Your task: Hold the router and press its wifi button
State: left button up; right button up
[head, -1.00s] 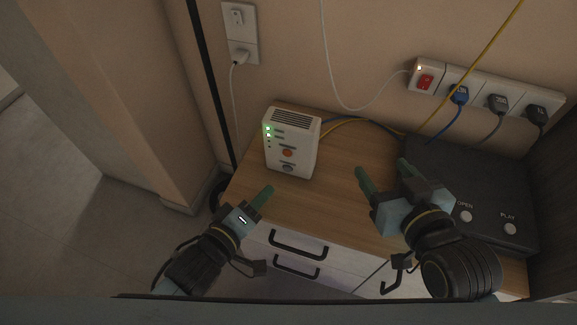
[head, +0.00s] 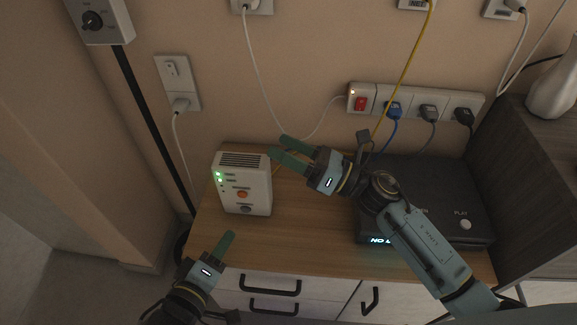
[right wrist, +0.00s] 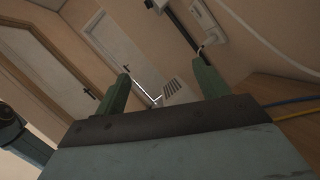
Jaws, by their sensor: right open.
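The white router (head: 235,201) stands upright on the wooden cabinet top, with green lights, an orange button (head: 242,194) and a grey button (head: 246,209) on its front. The button labels are too small to read. My right gripper (head: 277,147) is open and empty, its fingers pointing left just beside the router's upper right edge. In the right wrist view the router's vented top (right wrist: 174,91) shows beyond and between the open fingers (right wrist: 160,72). My left gripper (head: 229,237) is low in front of the router, apart from it; only one finger shows clearly.
A black box (head: 480,235) with buttons and a lit display stands on the cabinet (head: 305,245) at right, under my right arm. A power strip (head: 478,98) with plugs is on the wall behind. White and yellow cables (head: 405,75) hang down behind my right gripper.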

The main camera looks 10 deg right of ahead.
aim_at(252, 166)
notch_tip(252, 166, down, 5)
jog(key=n+g, duration=0.3)
jog(key=n, duration=0.1)
jog(key=n+g, duration=0.2)
jog(key=n, duration=0.2)
jog(key=shift+n+g, duration=0.3)
jog(key=shift+g, duration=0.1)
jog(key=shift+a+f, duration=0.1)
jog(key=shift+a, duration=0.1)
jog(key=shift+x, duration=3.55)
jog(key=shift+f, duration=0.15)
jog(key=shift+c, duration=0.4)
pick_arm(q)
jog(key=shift+c, duration=0.2)
pick_arm(e)
jog(key=c, duration=1.2)
pick_arm(q)
grip_shut()
pick_arm(e)
jog(key=shift+o, duration=0.2)
